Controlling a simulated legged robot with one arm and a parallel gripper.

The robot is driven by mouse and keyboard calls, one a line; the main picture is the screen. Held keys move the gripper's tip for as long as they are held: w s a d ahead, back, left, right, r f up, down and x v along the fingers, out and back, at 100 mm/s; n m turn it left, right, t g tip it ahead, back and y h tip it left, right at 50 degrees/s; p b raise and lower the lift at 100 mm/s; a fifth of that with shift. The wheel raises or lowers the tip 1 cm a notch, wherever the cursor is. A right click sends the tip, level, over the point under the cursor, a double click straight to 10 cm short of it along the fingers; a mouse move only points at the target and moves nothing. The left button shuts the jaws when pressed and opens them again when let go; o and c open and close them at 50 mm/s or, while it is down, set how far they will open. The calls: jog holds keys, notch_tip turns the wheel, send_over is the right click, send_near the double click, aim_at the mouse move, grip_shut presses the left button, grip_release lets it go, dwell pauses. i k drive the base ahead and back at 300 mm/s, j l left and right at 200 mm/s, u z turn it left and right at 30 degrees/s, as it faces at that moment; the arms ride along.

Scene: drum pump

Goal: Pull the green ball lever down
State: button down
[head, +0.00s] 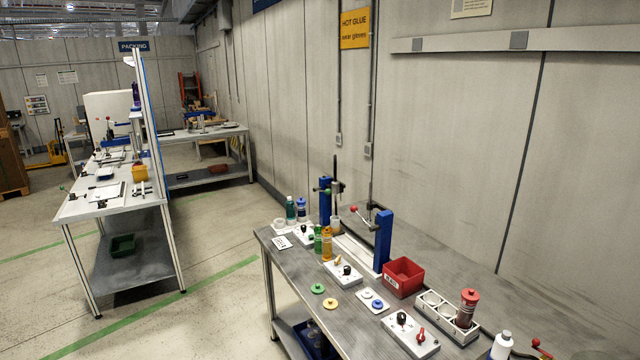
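A red ball lever (354,209) reaches up and left from a second, nearer blue column (383,240). My gripper is not in view.
The near grey workbench (455,250) carries a green bottle (318,240), an orange bottle (327,243), a red bin (404,277), switch boxes (410,335) and a white bottle (502,345). A wall stands behind it. Floor (225,300) to its left is clear.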

aim_at(327, 191)
jog(key=i+j+z, duration=0.1)
jog(key=i+j, duration=0.45)
jog(key=i+j+z, duration=0.1)
jog(key=i+j, duration=0.5)
jog(key=i+j+z, duration=0.1)
jog(key=i+j, duration=0.45)
jog(key=i+j+z, duration=0.15)
jog(key=i+j, duration=0.35)
jog(key=j, duration=0.25)
